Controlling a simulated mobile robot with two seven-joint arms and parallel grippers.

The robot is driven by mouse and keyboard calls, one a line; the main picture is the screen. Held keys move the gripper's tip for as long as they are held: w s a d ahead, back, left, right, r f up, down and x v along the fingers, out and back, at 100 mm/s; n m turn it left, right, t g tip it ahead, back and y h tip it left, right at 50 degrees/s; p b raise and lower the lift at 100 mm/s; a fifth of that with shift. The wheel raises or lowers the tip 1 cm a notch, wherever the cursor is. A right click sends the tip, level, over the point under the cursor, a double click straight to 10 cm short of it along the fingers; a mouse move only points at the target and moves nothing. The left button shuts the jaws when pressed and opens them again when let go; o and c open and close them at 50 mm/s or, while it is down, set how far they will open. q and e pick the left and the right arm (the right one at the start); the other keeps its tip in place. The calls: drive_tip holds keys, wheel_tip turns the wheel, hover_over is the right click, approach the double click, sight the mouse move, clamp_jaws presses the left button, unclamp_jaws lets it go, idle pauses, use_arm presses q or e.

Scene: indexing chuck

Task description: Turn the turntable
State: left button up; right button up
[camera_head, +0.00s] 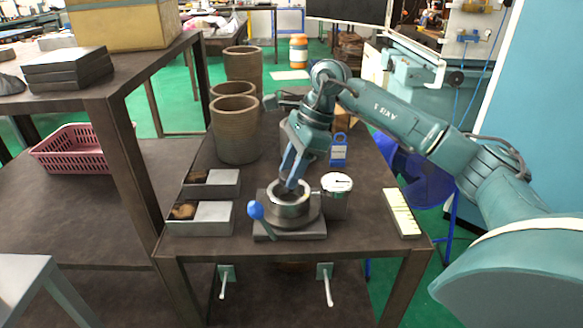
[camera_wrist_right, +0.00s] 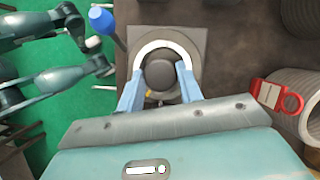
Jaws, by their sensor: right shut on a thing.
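The turntable is a round steel indexing chuck (camera_head: 290,212) on a square grey base (camera_head: 270,236) near the front of the table, with a blue-knobbed lever (camera_head: 256,210) sticking out to its left. My right gripper (camera_head: 288,185) reaches down onto it from above. In the right wrist view, the two blue fingers of my right gripper (camera_wrist_right: 159,82) stand on either side of a dark round centre inside the chuck's pale ring (camera_wrist_right: 163,46). They are shut on the chuck; the exact contact is partly hidden. I cannot make out my left gripper.
Two grey trays (camera_head: 212,220) sit left of the chuck. A can (camera_head: 336,190) stands close to its right, and a pale slatted block (camera_head: 402,212) lies near the right edge. Brown pots (camera_head: 235,130) stand behind. A shelf with a pink basket (camera_head: 70,150) is at left.

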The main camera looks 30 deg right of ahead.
drive_tip(key=o, duration=1)
use_arm(q)
drive_tip(key=shift+w+d+f+g+p, duration=0.15)
drive_tip(key=shift+d+f+g+p, duration=0.15)
drive_tip(key=shift+p, duration=0.4)
use_arm(e)
drive_tip(key=v, duration=1.3)
drive_tip(key=shift+s+r, duration=0.1)
drive_tip(key=shift+r, duration=0.05)
use_arm(q)
drive_tip(key=shift+r, duration=0.1)
